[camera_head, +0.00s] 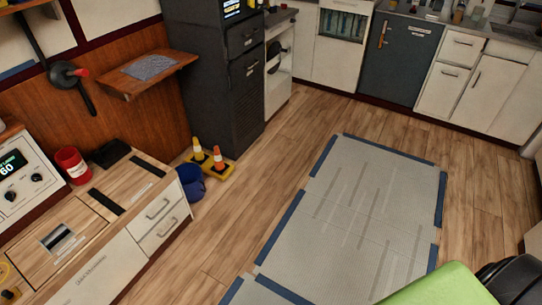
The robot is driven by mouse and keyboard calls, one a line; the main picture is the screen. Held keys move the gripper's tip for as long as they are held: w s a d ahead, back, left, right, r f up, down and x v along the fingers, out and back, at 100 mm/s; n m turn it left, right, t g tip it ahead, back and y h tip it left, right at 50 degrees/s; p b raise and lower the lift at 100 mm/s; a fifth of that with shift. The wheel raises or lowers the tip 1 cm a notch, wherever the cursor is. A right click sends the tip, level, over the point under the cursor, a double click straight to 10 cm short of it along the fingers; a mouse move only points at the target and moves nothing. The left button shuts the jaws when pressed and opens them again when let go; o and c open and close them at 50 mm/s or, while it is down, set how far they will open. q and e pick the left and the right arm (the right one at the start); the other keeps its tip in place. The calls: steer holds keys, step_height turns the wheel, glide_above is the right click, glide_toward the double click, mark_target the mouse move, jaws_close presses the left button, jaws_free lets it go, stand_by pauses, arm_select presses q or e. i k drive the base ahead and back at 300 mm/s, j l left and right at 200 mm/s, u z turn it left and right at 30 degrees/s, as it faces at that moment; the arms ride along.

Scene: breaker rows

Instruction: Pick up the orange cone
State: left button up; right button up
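The orange cone (218,158) stands upright on the floor side of the room, with a pale band around it. Neither of my grippers shows in the head view, and nothing is seen touching the cones.
The blue bucket (190,182) stands left of the cones, against the wooden-topped counter (140,180). The dark cabinet (225,95) rises behind them. A grey mat (360,215) with blue edges lies on open wood floor. A green object (445,287) is at bottom right.

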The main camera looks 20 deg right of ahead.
mark_target(219, 167)
steer(key=z, duration=0.25)
steer(key=i+j+z, duration=0.15)
steer(key=i, duration=0.25)
steer(key=i+j+z, duration=0.2)
steer(key=i, duration=0.2)
